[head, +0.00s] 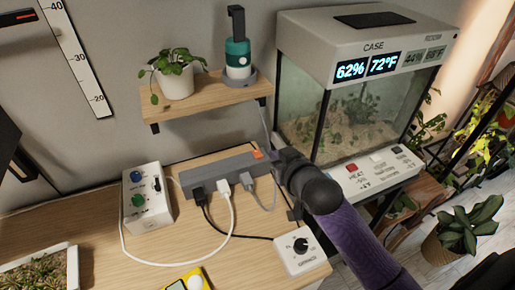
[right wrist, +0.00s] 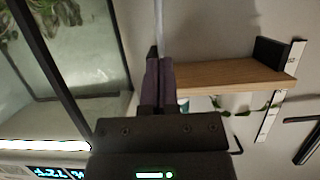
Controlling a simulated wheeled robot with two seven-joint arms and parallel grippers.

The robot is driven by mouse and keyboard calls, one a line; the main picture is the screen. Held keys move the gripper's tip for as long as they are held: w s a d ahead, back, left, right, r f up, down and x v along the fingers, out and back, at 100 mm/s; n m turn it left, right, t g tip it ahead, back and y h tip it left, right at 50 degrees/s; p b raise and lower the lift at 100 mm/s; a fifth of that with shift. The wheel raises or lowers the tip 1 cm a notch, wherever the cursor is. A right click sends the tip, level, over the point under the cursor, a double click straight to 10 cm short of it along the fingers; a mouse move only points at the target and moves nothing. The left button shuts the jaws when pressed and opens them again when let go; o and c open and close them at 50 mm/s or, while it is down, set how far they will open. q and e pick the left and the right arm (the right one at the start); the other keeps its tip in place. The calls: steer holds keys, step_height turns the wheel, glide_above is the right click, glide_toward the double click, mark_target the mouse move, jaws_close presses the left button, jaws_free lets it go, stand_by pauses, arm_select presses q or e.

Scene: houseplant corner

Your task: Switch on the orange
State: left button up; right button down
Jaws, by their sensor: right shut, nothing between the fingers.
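The orange switch (head: 257,154) sits at the right end of a grey power strip (head: 224,171) on the wooden desk. I cannot tell which way the switch is set. My right gripper (head: 273,146) is just right of the switch, pointing towards the strip's right end. Its fingers are shut with nothing between them, and they also show closed together in the right wrist view (right wrist: 160,82). I cannot tell whether the fingertips touch the strip. The switch is not visible in the right wrist view. My left gripper is not in view.
Black, white and grey plugs (head: 224,187) stick out of the strip's front. A glass terrarium (head: 345,110) stands close right of my right arm. A wooden shelf (head: 205,105) hangs above the strip. A white control box (head: 148,198) and a dial box (head: 301,250) are on the desk.

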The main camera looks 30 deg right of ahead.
steer(key=b, duration=0.5)
glide_above(257, 154)
steer(key=s, duration=0.2)
steer(key=f, duration=0.4)
steer(key=shift+s, duration=0.2)
step_height(257, 154, down, 3)
steer(key=shift+r+b, duration=0.15)
steer(key=shift+b, duration=0.3)
steer(key=shift+s+f, duration=0.15)
steer(key=shift+f, duration=0.35)
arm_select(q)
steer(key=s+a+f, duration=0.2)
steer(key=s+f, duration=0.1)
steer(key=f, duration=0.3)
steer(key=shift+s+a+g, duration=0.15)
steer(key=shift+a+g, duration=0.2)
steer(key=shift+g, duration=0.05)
